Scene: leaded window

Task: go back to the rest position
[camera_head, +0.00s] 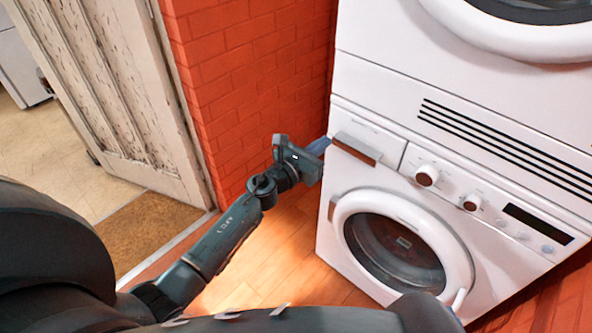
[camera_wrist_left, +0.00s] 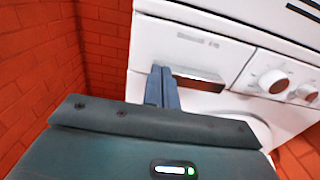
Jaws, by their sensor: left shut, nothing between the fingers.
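My left gripper (camera_head: 321,146) reaches in from the left and is shut and empty. Its fingers point at the upper left corner of the lower white washing machine (camera_head: 385,176), near the detergent drawer (camera_head: 357,146). In the left wrist view the closed fingers (camera_wrist_left: 162,86) stand in front of the drawer's left end (camera_wrist_left: 195,78). I cannot tell whether the fingertips touch the machine. The drawer looks shut. My right gripper is not in view.
A second white machine (camera_head: 470,62) is stacked on the lower one. A red brick wall (camera_head: 250,70) stands behind, left of the machines. A worn white door (camera_head: 110,85) is at the left, with a brown mat (camera_head: 155,230) by it. Wooden floor (camera_head: 275,265) lies clear below the arm.

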